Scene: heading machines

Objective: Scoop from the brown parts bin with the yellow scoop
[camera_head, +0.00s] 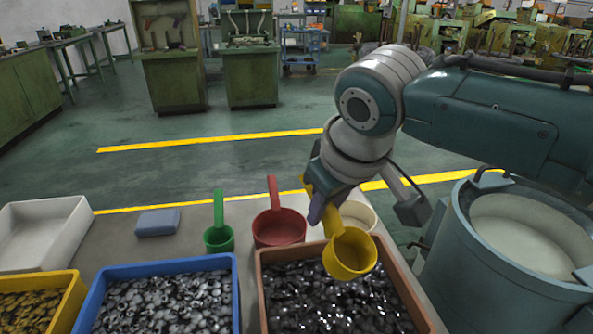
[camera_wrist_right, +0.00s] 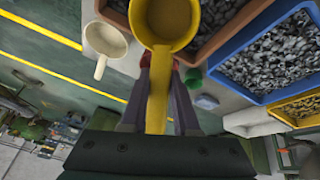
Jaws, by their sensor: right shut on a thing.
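The yellow scoop (camera_head: 350,254) is held by its handle in my right gripper (camera_head: 322,205), which is shut on it. The scoop's cup hangs above the brown parts bin (camera_head: 262,290), over its back part, and I cannot tell whether it touches the dark metal parts (camera_head: 330,300). In the right wrist view the yellow scoop (camera_wrist_right: 165,22) runs up from between the fingers (camera_wrist_right: 160,95), with its cup at the top edge. The brown bin (camera_wrist_right: 212,38) shows behind it there. My left gripper is not in view.
A red scoop (camera_head: 280,229), a green scoop (camera_head: 219,237) and a cream scoop (camera_head: 358,214) stand behind the bins. A blue bin (camera_head: 160,268), a yellow bin (camera_head: 70,300), a white tray (camera_head: 45,232) and a blue-grey block (camera_head: 157,222) are to the left. A large drum (camera_head: 480,270) stands right.

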